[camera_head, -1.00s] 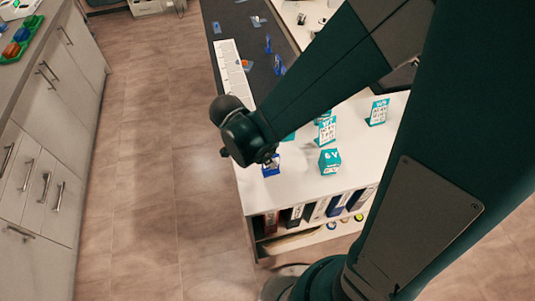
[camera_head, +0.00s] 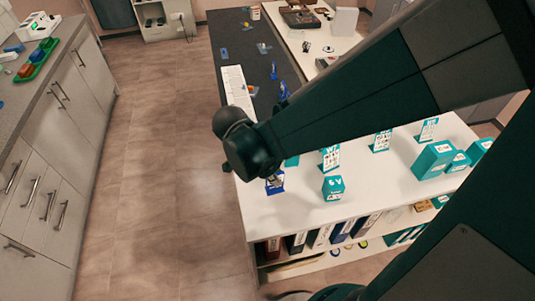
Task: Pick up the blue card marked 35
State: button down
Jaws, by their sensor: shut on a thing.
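My gripper (camera_head: 270,177) points down at the near left part of the white shelf top (camera_head: 315,213), partly hidden behind my dark wrist. It is shut on a small blue card-like piece (camera_head: 277,186), which shows just below the wrist. Its mark cannot be read, and I cannot tell whether it touches the white top.
A teal and white cube (camera_head: 333,188) stands to the right of my gripper. Teal-framed signs (camera_head: 330,158) and teal boxes (camera_head: 434,160) stand farther right. A white keyboard-like strip (camera_head: 237,90) lies on the dark counter. Binders (camera_head: 343,229) fill the shelf below. The floor at left is clear.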

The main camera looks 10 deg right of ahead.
jog(key=shift+r, duration=2.45)
